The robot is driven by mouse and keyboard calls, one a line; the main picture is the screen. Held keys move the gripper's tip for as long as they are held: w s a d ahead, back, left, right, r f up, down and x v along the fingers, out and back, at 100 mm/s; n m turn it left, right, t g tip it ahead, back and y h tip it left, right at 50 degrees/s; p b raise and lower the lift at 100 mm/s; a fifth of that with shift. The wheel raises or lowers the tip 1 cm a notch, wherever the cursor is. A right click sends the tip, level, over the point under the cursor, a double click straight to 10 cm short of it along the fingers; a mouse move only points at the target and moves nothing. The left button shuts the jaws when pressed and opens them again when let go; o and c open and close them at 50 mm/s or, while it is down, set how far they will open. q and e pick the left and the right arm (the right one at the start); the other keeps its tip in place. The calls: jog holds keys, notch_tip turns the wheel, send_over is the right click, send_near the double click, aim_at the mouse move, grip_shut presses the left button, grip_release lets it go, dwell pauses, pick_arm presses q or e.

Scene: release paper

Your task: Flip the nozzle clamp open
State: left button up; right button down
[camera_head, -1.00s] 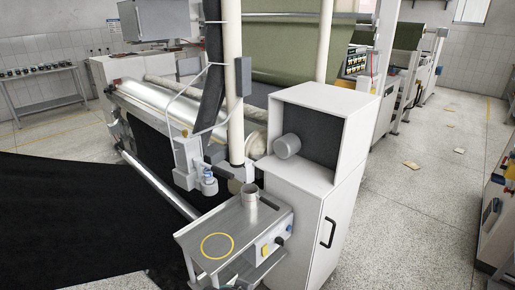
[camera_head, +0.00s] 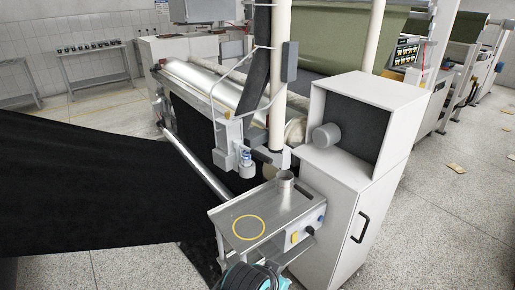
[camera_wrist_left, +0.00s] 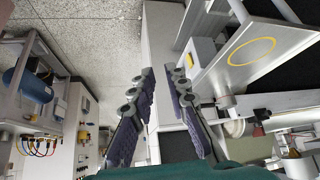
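The nozzle unit (camera_head: 244,162), a grey block with a blue fitting, hangs at the machine frame behind the small metal table in the head view. A dark lever-like part (camera_head: 262,156) sits beside it; I cannot tell whether this is the clamp or how it stands. My left gripper (camera_wrist_left: 160,76) is open and empty in the left wrist view, its two padded fingers apart above the floor and beside the table. A dark and teal part of my arm shows at the bottom of the head view. My right gripper is not in view.
The metal table (camera_head: 225,218) has a yellow ring (camera_head: 249,227) and a short metal pipe (camera_head: 286,186). A white cabinet (camera_head: 335,215) stands to its right. Black fabric (camera_head: 95,200) spreads at the left. The floor (camera_head: 440,220) at the right is open, with scattered scraps.

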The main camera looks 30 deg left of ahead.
pick_arm(q)
jog(key=shift+g, duration=0.3)
jog(key=w+r+p, duration=0.1)
jog(key=r+p, duration=0.1)
jog(key=r, duration=0.1)
jog(key=w+a+r+p, duration=0.1)
jog(key=r+p, duration=0.2)
jog(key=r, duration=0.1)
jog(key=w+a+r+p, duration=0.1)
jog(key=w+r+p, duration=0.1)
jog(key=r+p, duration=0.1)
jog(key=shift+r, duration=0.35)
grip_shut()
notch_tip(320, 180, up, 24)
jog(key=m+g+p, duration=0.2)
jog(key=p, duration=2.6)
send_over(254, 152)
jog(key=w+d, duration=0.2)
jog(key=d, duration=0.1)
jog(key=shift+w+h, duration=0.2)
jog(key=shift+h, duration=0.2)
jog(key=a+x, duration=0.1)
jog(key=x, duration=0.9)
jog(key=s, duration=0.2)
jog(key=s+f+p, duration=0.1)
jog(key=s, duration=0.1)
jog(key=shift+s+d, duration=0.1)
